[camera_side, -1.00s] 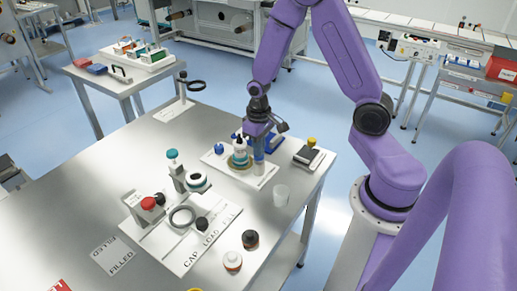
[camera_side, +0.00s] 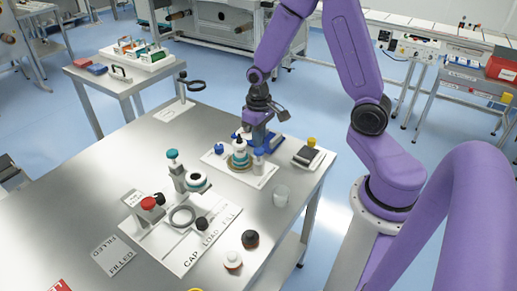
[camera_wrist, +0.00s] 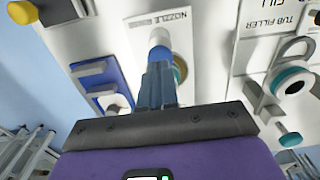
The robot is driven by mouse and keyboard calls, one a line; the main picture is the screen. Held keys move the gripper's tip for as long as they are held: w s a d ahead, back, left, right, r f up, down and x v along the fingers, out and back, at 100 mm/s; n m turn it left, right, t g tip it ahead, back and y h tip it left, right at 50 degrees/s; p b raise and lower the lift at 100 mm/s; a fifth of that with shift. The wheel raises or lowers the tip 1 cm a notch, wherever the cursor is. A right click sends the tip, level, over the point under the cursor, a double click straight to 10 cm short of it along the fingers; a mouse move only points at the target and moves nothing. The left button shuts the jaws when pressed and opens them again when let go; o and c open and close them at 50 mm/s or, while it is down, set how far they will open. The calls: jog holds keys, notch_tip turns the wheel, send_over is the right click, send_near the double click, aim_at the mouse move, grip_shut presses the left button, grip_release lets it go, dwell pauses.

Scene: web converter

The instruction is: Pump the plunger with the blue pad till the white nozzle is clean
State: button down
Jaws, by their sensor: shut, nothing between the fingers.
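The plunger, a pale post with a blue pad (camera_side: 258,152), stands upright on the white nozzle board (camera_side: 262,182) in the side view. Its blue part (camera_wrist: 160,52) also shows just beyond my fingertips in the wrist view. My gripper (camera_side: 254,142) is shut and empty, pointing down over the plunger; I cannot tell if it touches the pad. The white nozzle (camera_side: 239,146) appears to be the white cone with a dark tip above teal rings, left of the plunger. Its tip is too small to judge how clean it is. My fingers (camera_wrist: 157,88) hide part of the board in the wrist view.
A dark box with a yellow knob (camera_side: 312,142) stands right of the board. A blue tray (camera_wrist: 105,85) lies beside my fingers. The CAP LOAD FILL board (camera_side: 165,240) stands front left. Bare metal table is at left.

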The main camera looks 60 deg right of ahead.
dwell(0.4)
notch_tip(320, 180, up, 6)
dwell(0.6)
jog(key=s+a+r+n, duration=0.3)
jog(key=s+a+n, duration=0.2)
jog(key=s, duration=0.5)
jog(key=s+a+r+n, duration=0.3)
jog(key=s+a+n, duration=0.3)
jog(key=s, duration=0.5)
jog(key=shift+s+a+n, duration=0.15)
jog(key=shift+s+n, duration=0.1)
jog(key=shift+n, duration=0.55)
jog(key=shift+r, duration=0.1)
dwell(0.9)
